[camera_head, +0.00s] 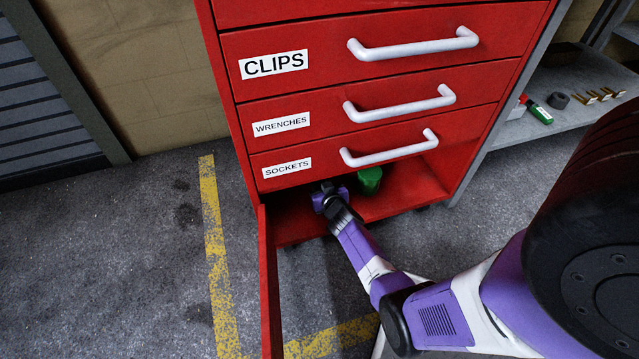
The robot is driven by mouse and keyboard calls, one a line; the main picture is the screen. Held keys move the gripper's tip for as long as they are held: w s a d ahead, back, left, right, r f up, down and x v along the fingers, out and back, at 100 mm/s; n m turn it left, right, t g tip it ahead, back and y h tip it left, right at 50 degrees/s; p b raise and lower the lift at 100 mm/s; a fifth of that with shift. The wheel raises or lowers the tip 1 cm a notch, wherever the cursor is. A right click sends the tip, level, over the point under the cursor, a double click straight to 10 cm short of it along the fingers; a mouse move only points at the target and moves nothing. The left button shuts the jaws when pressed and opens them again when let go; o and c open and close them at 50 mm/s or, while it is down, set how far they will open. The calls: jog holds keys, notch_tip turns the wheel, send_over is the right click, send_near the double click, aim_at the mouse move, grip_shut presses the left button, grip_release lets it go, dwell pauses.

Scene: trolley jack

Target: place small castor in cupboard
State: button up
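The open cupboard (408,187) is the bottom compartment of a red tool cabinet. Its door (268,290) is swung open toward me at the left. My arm reaches into the opening, and my gripper (328,190) is at its left-middle part, low under the drawer front. The fingers are small, dark and partly hidden, so I cannot tell if they are open or shut, or if they hold anything. I cannot make out a small castor in this view.
A green object (370,180) stands in the cupboard just right of my gripper. Drawers labelled CLIPS (273,64), WRENCHES (281,125) and SOCKETS (287,168) are above. A grey shelf (520,128) at right holds small items. The floor left of the door is clear.

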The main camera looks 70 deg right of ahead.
jog(key=o, duration=0.4)
jog(key=shift+r, duration=0.2)
jog(key=shift+s+a, duration=0.2)
jog(key=shift+a, duration=0.05)
jog(key=s+a+r+n+t+y, duration=0.15)
jog(key=s+a+r, duration=0.25)
jog(key=a, duration=0.5)
jog(key=s+a+r+n+t+y, duration=0.1)
jog(key=s+a+r+n+y, duration=0.2)
jog(key=a, duration=0.7)
jog(key=s+a+r+n+t, duration=0.1)
jog(key=s+a+r, duration=0.35)
jog(key=a, duration=0.45)
jog(key=s+a+r+n+t+y, duration=0.1)
jog(key=s+a+r+n+y, duration=0.1)
jog(key=s+a+r, duration=0.3)
jog(key=s+a+r+n+t+y, duration=0.1)
jog(key=s+a+r+y, duration=0.3)
jog(key=a+r, duration=0.6)
notch_tip(320, 180, up, 3)
jog(key=shift+s+r+n, duration=0.2)
jog(key=shift+s+n, duration=0.5)
jog(key=shift+n, duration=0.05)
